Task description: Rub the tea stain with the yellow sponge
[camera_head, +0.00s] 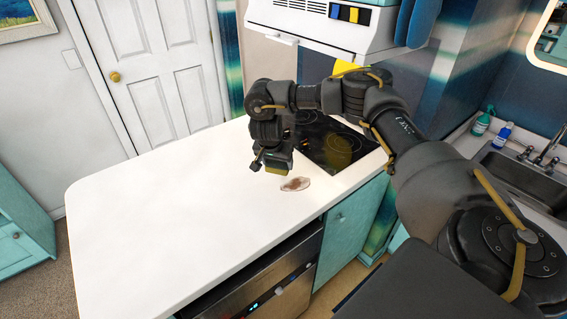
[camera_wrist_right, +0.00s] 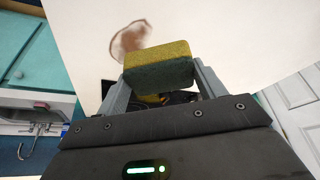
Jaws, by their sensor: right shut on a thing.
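The tea stain (camera_head: 296,184) is a brown patch with a darker middle on the white counter, near its right edge by the cooktop. It also shows in the right wrist view (camera_wrist_right: 130,40), just beyond the sponge. My right gripper (camera_head: 272,164) is shut on the yellow sponge (camera_wrist_right: 158,62), which has a dark green side. In the head view the sponge (camera_head: 279,163) is just up and left of the stain, beside it in the picture. I cannot tell whether it touches the counter. My left gripper is not in view.
The white counter (camera_head: 170,215) is clear to the left and front. A black cooktop (camera_head: 335,145) lies behind the stain, under a white range hood (camera_head: 325,30). A sink (camera_head: 520,170) with two bottles is at the right.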

